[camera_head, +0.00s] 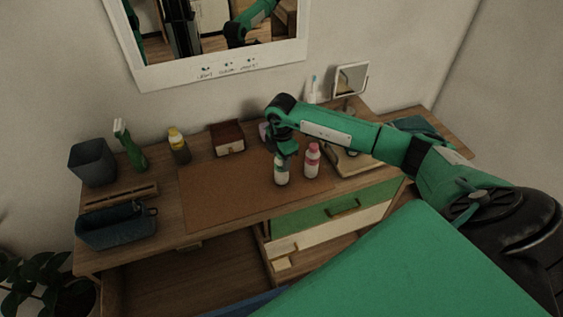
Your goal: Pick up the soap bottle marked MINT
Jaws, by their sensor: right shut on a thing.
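A white bottle with a dark green upper part (281,174) stands or hangs at the front right of the brown mat. My right gripper (284,155) reaches down from above and is shut on its top. The gripper hides the cap. I cannot read any MINT marking at this size. A second white bottle with a pink cap and label (312,162) stands just to the right, close beside the held one. I cannot tell whether the held bottle touches the mat. My left gripper is not in view.
The brown mat (220,190) is mostly bare to the left. A yellow-capped bottle (178,146), green spray bottle (130,148), dark bin (92,162), blue basket (117,229) and small wooden box (227,138) line the left and back. A mirror (350,79) stands behind my right arm.

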